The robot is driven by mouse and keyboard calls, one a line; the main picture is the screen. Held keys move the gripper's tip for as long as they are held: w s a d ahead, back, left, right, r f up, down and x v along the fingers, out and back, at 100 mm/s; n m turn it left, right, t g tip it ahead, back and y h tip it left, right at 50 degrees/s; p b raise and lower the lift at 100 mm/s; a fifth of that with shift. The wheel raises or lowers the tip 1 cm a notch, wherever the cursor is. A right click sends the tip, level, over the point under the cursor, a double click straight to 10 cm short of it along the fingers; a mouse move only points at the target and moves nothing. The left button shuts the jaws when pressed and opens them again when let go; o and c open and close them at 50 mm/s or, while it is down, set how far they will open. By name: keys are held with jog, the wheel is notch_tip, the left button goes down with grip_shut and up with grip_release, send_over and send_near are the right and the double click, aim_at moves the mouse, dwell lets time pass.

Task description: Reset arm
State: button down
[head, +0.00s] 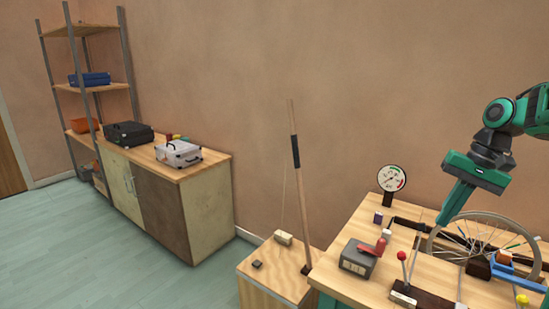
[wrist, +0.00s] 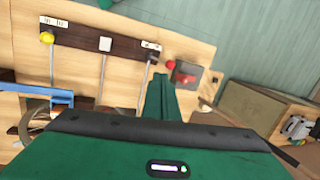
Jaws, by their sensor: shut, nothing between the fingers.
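My gripper (head: 443,220) is at the right of the head view, on my green arm, pointing down over the wooden workbench (head: 340,282). Its fingers are shut and empty, near the spoked wheel (head: 432,243). In the wrist view my gripper (wrist: 160,78) shows as two green fingers side by side, over the bench top (wrist: 190,47). I cannot tell from these frames how far the fingertips are above the bench.
A grey box with a red lever (head: 357,262), a red-knobbed rod (head: 402,256) and a dial gauge (head: 391,178) stand on the bench. A tall pole (head: 297,190) rises from a lower wooden box (head: 262,292). A cabinet with cases (head: 210,205) stands left; the floor before it is clear.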

jog(key=s+a+f+h, duration=0.1)
jog(key=s+a+f, duration=0.1)
jog(key=s, duration=0.9)
jog(key=s+a+f+h, duration=0.2)
jog(key=s+f, duration=0.3)
jog(key=s, duration=0.7)
jog(key=shift+s+a+g, duration=0.15)
jog(key=shift+a+g, duration=0.25)
jog(key=shift+a, duration=0.15)
